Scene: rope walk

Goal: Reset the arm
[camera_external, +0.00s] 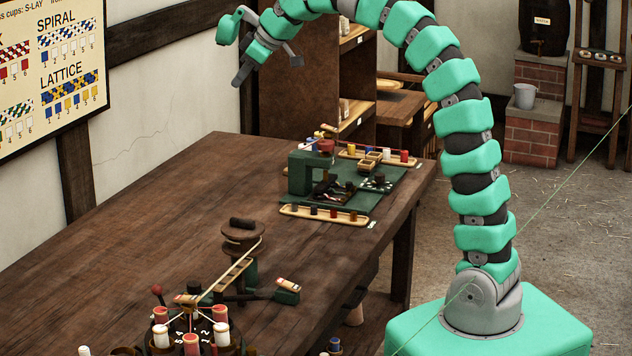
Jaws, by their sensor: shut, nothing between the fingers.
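My arm rises in teal, jointed segments on the right and arches over to the upper left. My gripper (242,74) is at the end of the arch, high above the wooden workbench (150,230) and in front of the pale wall. It is shut, with nothing in it, and points downward. It touches nothing that I can see. The top of the arch is cut off by the picture's upper edge.
A braiding stand with red and white bobbins (191,342) is at the bench's near end. A spool stand (242,236) is mid-bench. A green fixture (312,173) and wooden trays (324,215) lie at the far end. The bench's left side is bare.

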